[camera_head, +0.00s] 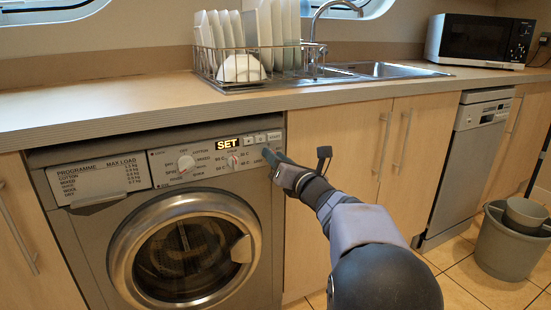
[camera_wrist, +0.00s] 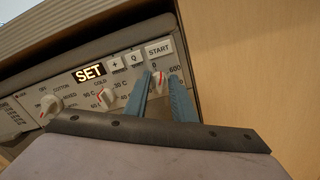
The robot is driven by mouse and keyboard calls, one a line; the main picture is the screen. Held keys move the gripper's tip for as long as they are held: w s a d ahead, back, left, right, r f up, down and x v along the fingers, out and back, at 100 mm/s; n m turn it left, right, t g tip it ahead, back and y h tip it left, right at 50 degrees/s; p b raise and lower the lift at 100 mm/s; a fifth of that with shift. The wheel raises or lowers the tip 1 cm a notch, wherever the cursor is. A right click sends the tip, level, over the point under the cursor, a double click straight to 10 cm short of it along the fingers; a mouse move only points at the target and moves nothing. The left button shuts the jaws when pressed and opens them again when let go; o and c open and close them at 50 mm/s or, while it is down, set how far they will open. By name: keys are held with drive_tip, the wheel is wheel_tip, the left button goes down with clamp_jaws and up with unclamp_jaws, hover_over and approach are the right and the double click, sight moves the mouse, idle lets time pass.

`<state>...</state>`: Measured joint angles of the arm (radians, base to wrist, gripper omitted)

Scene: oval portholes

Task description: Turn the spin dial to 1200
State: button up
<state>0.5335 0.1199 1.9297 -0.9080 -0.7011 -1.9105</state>
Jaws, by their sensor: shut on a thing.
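The spin dial (camera_wrist: 159,83) is the rightmost knob on the washing machine's panel. In the wrist view it sits between the two blue fingers of my gripper (camera_wrist: 160,84), which are shut on it. A red mark shows on the dial; "0" and "600" are printed near it. Its exact setting is hard to read, and no 1200 label shows. In the head view my gripper (camera_head: 269,160) covers the dial at the panel's right end. The display (camera_head: 228,143) reads SET.
A temperature dial (camera_wrist: 105,98) and a programme dial (camera_wrist: 50,106) are to the left. A START button (camera_wrist: 159,47) is just above the fingers. The worktop (camera_head: 120,100) overhangs the panel. A round door (camera_head: 187,256) is below, and cupboard doors (camera_head: 345,145) are to the right.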

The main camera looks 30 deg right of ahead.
drive_tip(key=shift+a+f+n+p, duration=0.15)
drive_tip(key=shift+n+p, duration=3.8)
drive_tip(key=shift+n, duration=1.1)
drive_tip(key=shift+a+f+n+p, duration=0.1)
drive_tip(key=shift+n+p, duration=3.9)
drive_tip(key=shift+n, duration=1.1)
drive_tip(key=shift+a+f+n+p, duration=0.15)
drive_tip(key=shift+n+p, duration=3.8)
drive_tip(key=shift+n, duration=1.1)
drive_tip(key=o, duration=1)
